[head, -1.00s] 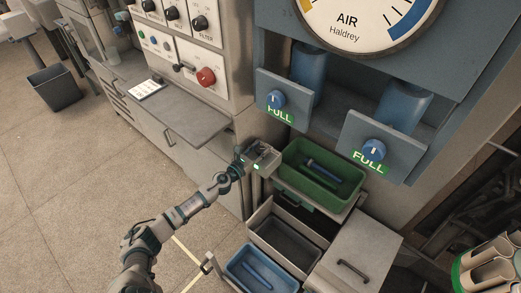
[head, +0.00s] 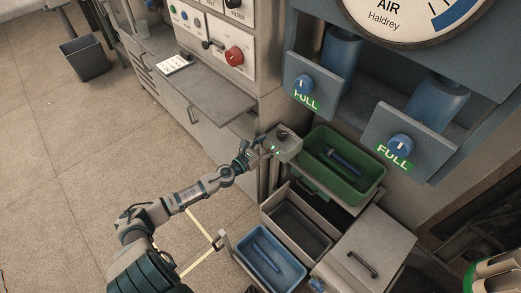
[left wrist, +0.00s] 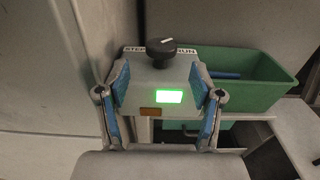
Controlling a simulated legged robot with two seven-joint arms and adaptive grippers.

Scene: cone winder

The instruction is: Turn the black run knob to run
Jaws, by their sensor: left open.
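The black run knob (left wrist: 160,48) sits on top of a grey box (left wrist: 146,73) with a green lit display and an amber patch. The label behind it reads STEP at left and RUN at right; the knob hides its middle. A white mark on the knob points to the right. In the head view the knob (head: 283,135) is small on the box beside the green bin. My left gripper (left wrist: 160,80) is open, its blue-padded fingers on either side of the box in the picture, nearer than the knob. It also shows in the head view (head: 257,150). I cannot tell whether it touches the box.
A green bin (head: 377,193) with a blue tube stands just right of the box. A grey drawer (head: 300,262) and a blue bin (head: 240,262) lie below. A cabinet with a red knob (head: 234,56) stands behind. Open floor lies at left.

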